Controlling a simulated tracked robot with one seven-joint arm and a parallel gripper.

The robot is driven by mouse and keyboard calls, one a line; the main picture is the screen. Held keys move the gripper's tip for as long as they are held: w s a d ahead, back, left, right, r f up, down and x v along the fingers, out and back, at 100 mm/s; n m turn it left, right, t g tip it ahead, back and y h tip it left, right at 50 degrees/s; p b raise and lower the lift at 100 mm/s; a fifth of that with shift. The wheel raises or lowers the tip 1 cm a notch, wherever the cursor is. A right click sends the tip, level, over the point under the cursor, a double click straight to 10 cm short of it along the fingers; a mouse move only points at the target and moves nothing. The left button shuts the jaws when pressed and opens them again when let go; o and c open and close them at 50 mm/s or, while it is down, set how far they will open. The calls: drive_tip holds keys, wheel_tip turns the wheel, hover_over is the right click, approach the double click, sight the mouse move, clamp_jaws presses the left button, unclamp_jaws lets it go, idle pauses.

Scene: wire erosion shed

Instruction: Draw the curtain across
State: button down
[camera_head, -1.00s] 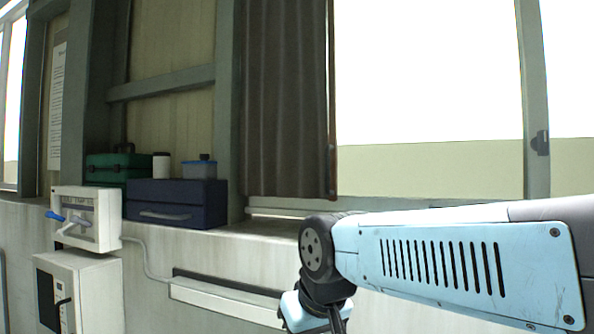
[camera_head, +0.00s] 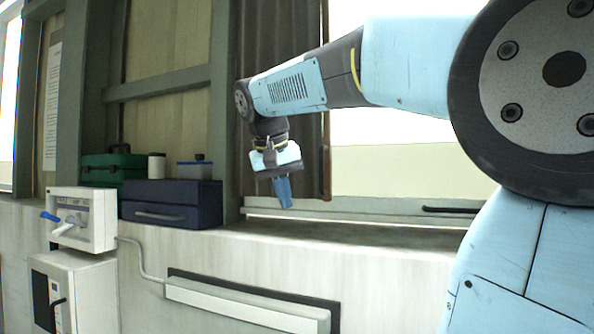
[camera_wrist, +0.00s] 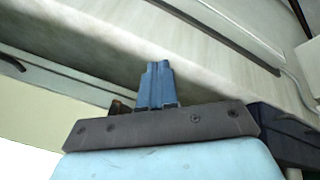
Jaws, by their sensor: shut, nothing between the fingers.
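The dark grey-brown curtain (camera_head: 262,50) hangs bunched at the left side of the bright window, in the head view. A brown vertical bar edges its right side, with a dark handle (camera_head: 325,172) low on it. My gripper (camera_head: 284,198) hangs fingers down in front of the curtain's lower part, left of the handle and apart from it in the picture. Its blue fingers are together with nothing between them. In the wrist view the shut fingers (camera_wrist: 157,75) show against the pale ledge. My arm hides part of the curtain's middle.
A navy toolbox (camera_head: 172,212), a green case (camera_head: 112,168), a white-lidded jar (camera_head: 157,166) and a blue tub (camera_head: 195,170) stand on the ledge at left. A control box with levers (camera_head: 84,218) is on the wall. The ledge (camera_head: 340,234) below the window is clear.

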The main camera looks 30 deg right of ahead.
drive_tip(key=w+d+r+m+g+h, duration=0.25)
drive_tip(key=w+r+m, duration=0.25)
drive_tip(key=w+r, duration=0.65)
drive_tip(key=s+d+f+m, duration=0.1)
drive_tip(key=s+d+f, duration=0.3)
drive_tip(key=d+f, duration=0.2)
drive_tip(key=shift+d+h, duration=0.35)
drive_tip(key=shift+d, duration=0.7)
drive_tip(key=shift+g, duration=0.25)
